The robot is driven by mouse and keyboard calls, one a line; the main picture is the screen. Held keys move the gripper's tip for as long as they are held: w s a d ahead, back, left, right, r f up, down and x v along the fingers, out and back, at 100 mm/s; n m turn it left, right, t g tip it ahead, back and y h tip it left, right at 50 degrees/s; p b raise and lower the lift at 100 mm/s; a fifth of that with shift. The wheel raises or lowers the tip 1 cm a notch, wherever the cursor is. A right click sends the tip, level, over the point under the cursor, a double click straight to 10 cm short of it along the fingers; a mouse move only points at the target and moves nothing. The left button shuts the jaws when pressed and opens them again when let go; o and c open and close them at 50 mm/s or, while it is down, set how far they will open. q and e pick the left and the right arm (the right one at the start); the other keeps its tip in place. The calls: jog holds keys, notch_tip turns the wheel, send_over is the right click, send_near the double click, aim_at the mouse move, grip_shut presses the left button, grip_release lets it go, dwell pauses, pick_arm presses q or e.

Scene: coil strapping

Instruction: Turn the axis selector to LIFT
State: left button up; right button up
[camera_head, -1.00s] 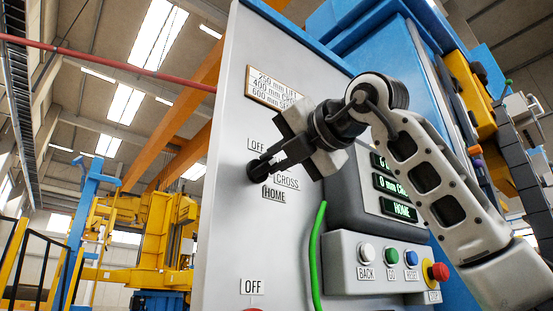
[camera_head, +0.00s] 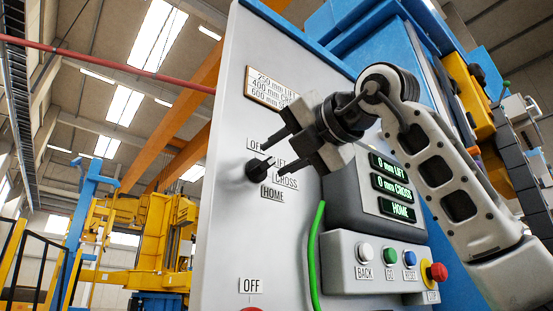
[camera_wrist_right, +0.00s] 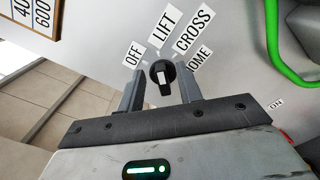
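The axis selector (camera_head: 259,169) is a black knob on the grey panel, among the labels OFF, LIFT, CROSS and HOME. It also shows in the right wrist view (camera_wrist_right: 162,72), where its white mark appears roughly in line with the LIFT label (camera_wrist_right: 167,27); the exact setting is hard to tell. My right gripper (camera_head: 276,157) is open and empty, a little out from the panel. In the right wrist view its fingers stand either side of the knob with gaps on both sides. My left gripper is not in view.
A display (camera_head: 394,187) reads 0 mm LIFT, 0 mm CROSS and HOME. Below it a button box (camera_head: 340,270) carries several buttons and a red stop button (camera_head: 437,272). A green cable (camera_head: 314,255) runs down the panel. A printed card (camera_head: 271,88) is above.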

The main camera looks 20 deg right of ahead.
pick_arm(q)
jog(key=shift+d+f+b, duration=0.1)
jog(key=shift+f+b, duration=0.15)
jog(key=shift+b, duration=0.8)
pick_arm(e)
jog(key=v, duration=1.4)
jog(key=shift+s, duration=0.15)
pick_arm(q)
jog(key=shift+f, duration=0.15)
